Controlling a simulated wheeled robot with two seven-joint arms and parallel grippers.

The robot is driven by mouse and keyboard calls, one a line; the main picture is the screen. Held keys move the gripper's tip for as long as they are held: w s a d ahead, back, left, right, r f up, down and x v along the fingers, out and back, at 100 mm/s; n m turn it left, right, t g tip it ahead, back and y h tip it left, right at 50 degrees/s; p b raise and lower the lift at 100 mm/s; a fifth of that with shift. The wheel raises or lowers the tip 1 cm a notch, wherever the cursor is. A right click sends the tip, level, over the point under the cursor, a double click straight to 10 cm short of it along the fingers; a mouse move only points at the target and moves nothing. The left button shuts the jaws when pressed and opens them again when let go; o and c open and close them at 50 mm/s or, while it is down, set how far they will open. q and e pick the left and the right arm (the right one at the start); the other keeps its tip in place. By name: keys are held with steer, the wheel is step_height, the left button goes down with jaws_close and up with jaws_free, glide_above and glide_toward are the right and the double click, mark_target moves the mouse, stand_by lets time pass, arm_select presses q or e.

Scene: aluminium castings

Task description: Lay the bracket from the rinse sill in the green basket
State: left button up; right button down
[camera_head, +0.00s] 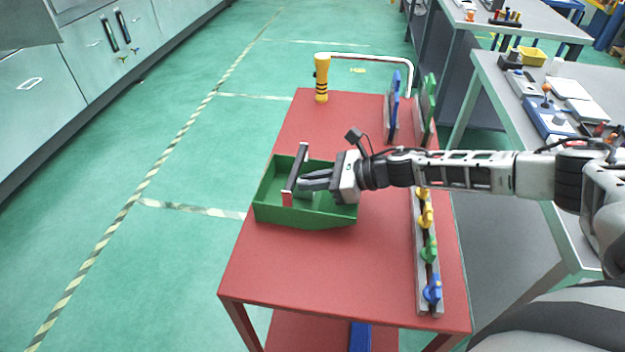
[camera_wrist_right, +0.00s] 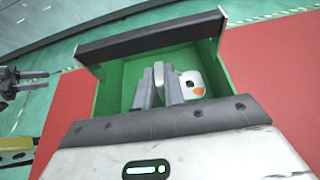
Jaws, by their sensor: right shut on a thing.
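The green basket (camera_head: 325,214) stands on the red table, with a dark bar (camera_head: 296,174) across it. It fills the middle of the right wrist view (camera_wrist_right: 112,88). My right gripper (camera_head: 304,184) reaches into the basket from the right, its fingers beside and below the bar. In the wrist view its fingers (camera_wrist_right: 160,90) are shut on a pale bracket (camera_wrist_right: 192,87) with a dark hole and an orange spot. The bracket is inside the basket walls; whether it touches the floor I cannot tell. A grey two-pronged shape, apparently my left gripper (camera_wrist_right: 38,80), shows open and empty at the left edge.
The red table (camera_head: 300,265) is clear in front of the basket. A rail (camera_head: 420,235) with coloured clips runs along its right side. Blue (camera_head: 391,107) and green (camera_head: 428,103) upright pieces and a yellow post (camera_head: 321,78) stand at the back. Grey benches stand at the right.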

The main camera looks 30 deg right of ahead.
steer(key=c, duration=1.9)
jaws_free()
steer(key=shift+f, duration=0.2)
steer(key=o, duration=0.4)
steer(key=shift+r, duration=0.1)
arm_select(q)
steer(key=shift+s+f, duration=0.2)
arm_select(e)
steer(key=shift+r, duration=0.25)
arm_select(q)
steer(key=shift+w+d+f+b, duration=0.15)
steer(key=shift+f+b, duration=0.3)
steer(key=shift+b, duration=0.75)
arm_select(e)
steer(key=v, duration=1.2)
steer(key=shift+f, duration=0.15)
steer(key=shift+d, duration=0.1)
